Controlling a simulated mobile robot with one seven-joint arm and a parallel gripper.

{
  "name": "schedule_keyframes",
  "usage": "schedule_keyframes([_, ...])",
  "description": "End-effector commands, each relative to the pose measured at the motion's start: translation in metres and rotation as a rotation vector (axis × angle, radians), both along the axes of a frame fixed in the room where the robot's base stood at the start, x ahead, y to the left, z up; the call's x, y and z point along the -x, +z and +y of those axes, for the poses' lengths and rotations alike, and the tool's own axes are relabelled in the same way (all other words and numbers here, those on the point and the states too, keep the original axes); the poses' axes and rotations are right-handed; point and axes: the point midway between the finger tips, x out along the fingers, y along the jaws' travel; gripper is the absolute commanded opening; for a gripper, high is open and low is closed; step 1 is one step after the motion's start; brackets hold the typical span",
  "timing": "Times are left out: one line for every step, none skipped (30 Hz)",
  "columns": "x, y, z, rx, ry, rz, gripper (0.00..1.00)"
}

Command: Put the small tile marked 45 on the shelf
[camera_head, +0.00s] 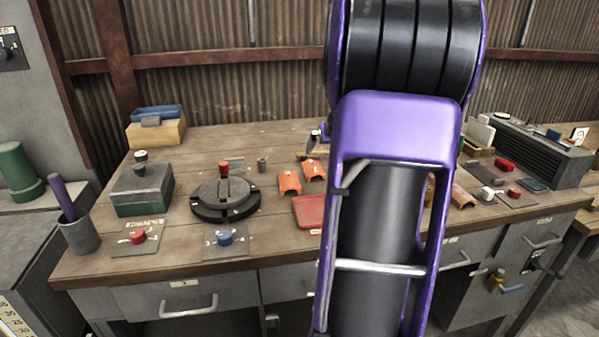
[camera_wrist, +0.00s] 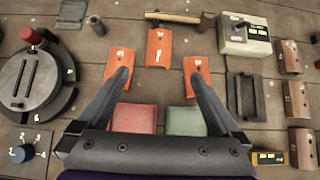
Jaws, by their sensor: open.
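Three curved orange tiles lie on the bench in the wrist view: a left one (camera_wrist: 120,62), a middle one (camera_wrist: 159,48) and a right one (camera_wrist: 197,77). Each has small white marks, too small to read surely as 45. Several brown tiles, one of them the upper brown tile (camera_wrist: 290,57), lie in a column at the right. My gripper (camera_wrist: 160,74) is open and empty, its fingertips over the left and right orange tiles, the middle tile beyond them. I cannot identify a shelf.
A red block (camera_wrist: 134,118) and a green block (camera_wrist: 186,121) lie close under my gripper. A hammer (camera_wrist: 172,17), a white box (camera_wrist: 245,36) and a dark frame (camera_wrist: 246,97) lie around the tiles. A round black fixture (camera_head: 225,198) stands left. The bench's back middle is fairly clear.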

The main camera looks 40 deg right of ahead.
Motion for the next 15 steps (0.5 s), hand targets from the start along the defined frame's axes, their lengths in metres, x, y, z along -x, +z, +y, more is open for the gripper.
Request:
schedule_keyframes([-0.005, -0.009, -0.003, -0.003, 0.0, 0.002, 1.0])
schedule_keyframes([-0.008, -0.013, -0.005, -0.001, 0.001, 0.003, 1.0])
schedule_keyframes([-0.014, -0.019, -0.007, -0.002, 0.002, 0.002, 1.0])
schedule_keyframes([-0.018, -0.024, -0.009, -0.003, 0.003, 0.003, 1.0])
schedule_keyframes([-0.022, -0.028, -0.012, -0.003, 0.003, 0.002, 1.0])
schedule_keyframes([-0.027, -0.035, -0.015, -0.003, 0.004, 0.003, 1.0])
schedule_keyframes([-0.032, -0.039, -0.017, -0.002, 0.004, 0.002, 1.0])
schedule_keyframes([-0.036, -0.043, -0.019, -0.001, 0.004, 0.003, 1.0])
schedule_keyframes([-0.041, -0.05, -0.021, -0.002, 0.005, 0.002, 1.0])
schedule_keyframes([-0.045, -0.054, -0.024, -0.001, 0.004, 0.002, 1.0])
schedule_keyframes([-0.048, -0.058, -0.026, -0.001, 0.005, 0.003, 1.0])
schedule_keyframes([-0.053, -0.063, -0.028, -0.001, 0.004, 0.002, 1.0])
schedule_keyframes([-0.056, -0.067, -0.03, -0.001, 0.005, 0.003, 1.0])
schedule_keyframes([-0.059, -0.07, -0.031, -0.001, 0.005, 0.003, 1.0])
schedule_keyframes([-0.063, -0.073, -0.034, 0.0, 0.005, 0.002, 1.0])
